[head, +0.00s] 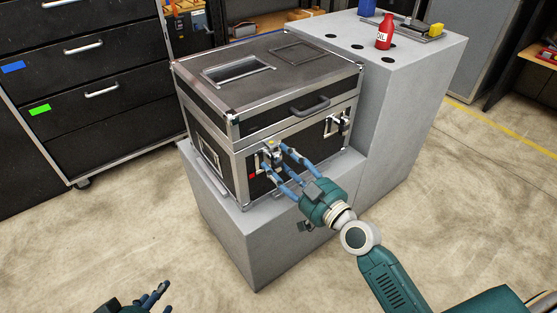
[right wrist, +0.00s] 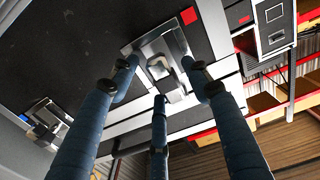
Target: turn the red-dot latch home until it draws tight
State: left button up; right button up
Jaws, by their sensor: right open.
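The red-dot latch (right wrist: 168,72) is a metal plate with a raised turn piece on the front of a black case (head: 212,160) with silver edges. Its red mark (right wrist: 188,16) shows beside the plate, and also in the head view (head: 252,175). My right gripper (head: 279,164) is open at this latch, hiding part of it in the head view. In the right wrist view its fingertips (right wrist: 160,75) spread around the turn piece; I cannot tell whether they touch it. My left gripper (head: 154,295) is low at the left, away from the case; its opening is unclear.
A second latch (head: 337,125) sits at the right of the case front, below a black handle (head: 310,106). The case stands on a grey block (head: 232,235). Floor in front is clear.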

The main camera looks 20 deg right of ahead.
jog(key=shift+w+a, duration=0.25)
jog(key=shift+w, duration=0.3)
jog(key=c, duration=1.2)
jog(key=shift+o, duration=0.2)
